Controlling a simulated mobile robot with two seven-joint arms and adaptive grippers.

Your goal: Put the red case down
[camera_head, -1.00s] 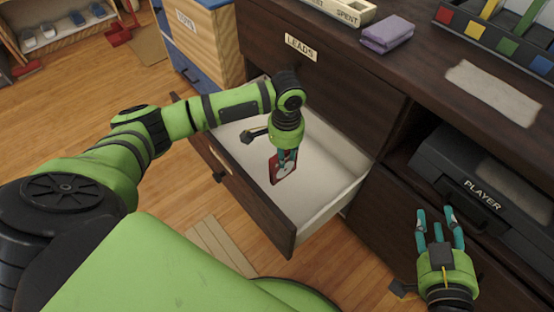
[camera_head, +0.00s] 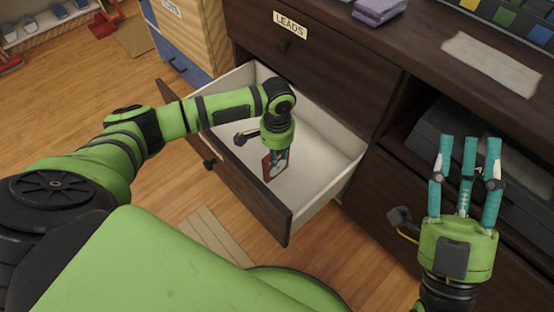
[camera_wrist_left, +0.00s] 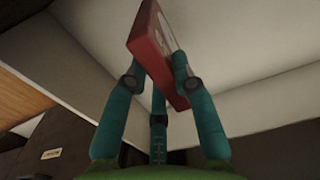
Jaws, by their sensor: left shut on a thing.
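The red case (camera_head: 268,166) is a thin, flat case with a pale disc on its face. My left gripper (camera_head: 276,155) points down into the open drawer (camera_head: 325,148) and is shut on the case, which hangs on edge between the fingers. The left wrist view shows the case (camera_wrist_left: 152,50) between the teal fingers, against the white drawer interior. I cannot tell whether its lower edge touches the drawer floor. My right gripper (camera_head: 467,160) is at the right, its teal fingers spread apart and empty, in front of the cabinet's open shelf.
The drawer sits under a front labelled LEADS (camera_head: 290,25). A dark player (camera_head: 460,140) stands in the shelf at right. The drawer's floor looks empty around the case.

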